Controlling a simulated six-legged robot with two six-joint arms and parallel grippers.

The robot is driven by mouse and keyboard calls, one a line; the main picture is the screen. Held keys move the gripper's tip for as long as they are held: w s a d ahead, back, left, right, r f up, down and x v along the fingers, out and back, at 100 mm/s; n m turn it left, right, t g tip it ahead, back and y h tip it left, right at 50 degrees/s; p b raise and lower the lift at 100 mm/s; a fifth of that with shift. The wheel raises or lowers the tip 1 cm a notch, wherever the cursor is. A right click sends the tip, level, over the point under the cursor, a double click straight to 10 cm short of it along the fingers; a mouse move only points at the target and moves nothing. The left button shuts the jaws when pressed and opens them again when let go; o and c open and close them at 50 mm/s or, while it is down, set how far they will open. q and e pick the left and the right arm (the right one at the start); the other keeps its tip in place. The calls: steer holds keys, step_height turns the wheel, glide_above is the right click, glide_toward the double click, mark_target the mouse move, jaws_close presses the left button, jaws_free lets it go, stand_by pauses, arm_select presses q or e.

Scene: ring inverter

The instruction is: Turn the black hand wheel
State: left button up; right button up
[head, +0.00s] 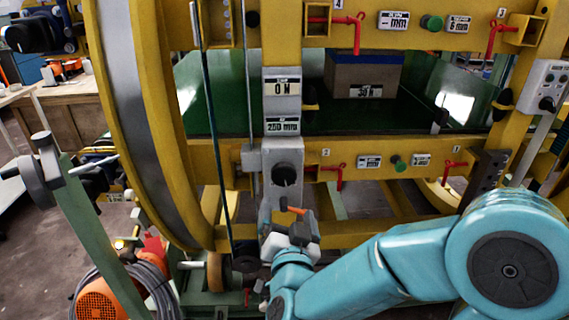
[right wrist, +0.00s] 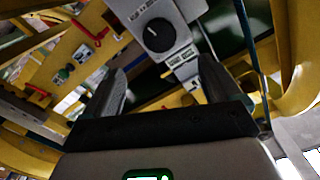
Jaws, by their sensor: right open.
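The black hand wheel (head: 286,174) appears to be the round black knob on a grey panel. It also shows in the right wrist view (right wrist: 158,34), at the top, with a pale line on its face. My right gripper (head: 293,222) is just below it in the head view, apart from it. In the right wrist view its two fingers (right wrist: 162,80) are spread with nothing between them, and the wheel lies beyond the fingertips. My left gripper is not in view.
Yellow beams and a large yellow ring (head: 150,125) surround the panel. A label plate (head: 283,125) reading 250 mm is above the wheel. Red levers (head: 338,175) and green knobs (head: 399,163) are to the right. A grey crank (head: 45,165) stands on a green post at left.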

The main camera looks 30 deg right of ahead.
mark_target(285, 177)
steer(key=x, duration=1.3)
steer(key=shift+w+d+p, duration=0.2)
steer(key=shift+w+p, duration=0.1)
steer(key=shift+w, duration=0.05)
steer(key=shift+f, duration=0.1)
steer(key=c, duration=1)
